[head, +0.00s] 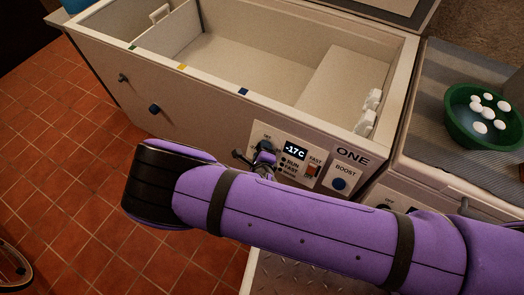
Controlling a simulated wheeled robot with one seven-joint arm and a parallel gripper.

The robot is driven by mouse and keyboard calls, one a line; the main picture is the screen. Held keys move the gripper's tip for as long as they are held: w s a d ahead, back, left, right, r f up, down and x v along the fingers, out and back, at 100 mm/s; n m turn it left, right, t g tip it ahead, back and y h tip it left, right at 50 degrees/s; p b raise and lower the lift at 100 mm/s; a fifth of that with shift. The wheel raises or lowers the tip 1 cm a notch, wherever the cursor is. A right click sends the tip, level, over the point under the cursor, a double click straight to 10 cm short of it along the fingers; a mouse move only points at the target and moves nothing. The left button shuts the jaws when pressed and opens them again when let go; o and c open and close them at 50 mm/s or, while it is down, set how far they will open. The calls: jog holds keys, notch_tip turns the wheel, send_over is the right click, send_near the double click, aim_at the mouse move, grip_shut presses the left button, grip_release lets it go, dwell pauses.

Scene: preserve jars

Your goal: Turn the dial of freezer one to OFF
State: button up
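Freezer one (215,108) is a white chest freezer with its top open, seen from above. Its control panel (350,167) is marked ONE. The display (294,149) reads -17C, with indicator labels including RUN and FAST beneath it. My gripper (256,157) is at the left end of this panel, left of the display, with dark finger parts close to the panel face. My purple arm covers the area below it.
Right of the display are an orange-red FAST switch (312,169) and a blue BOOST button (339,184). A green bowl (455,125) with several white pieces stands on a grey mat (440,70) at right. Tiled floor (60,150) is open at left.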

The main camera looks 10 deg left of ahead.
jog(key=shift+a, duration=0.1)
dwell(0.4)
jog(key=o, duration=0.9)
jog(key=shift+s, duration=0.1)
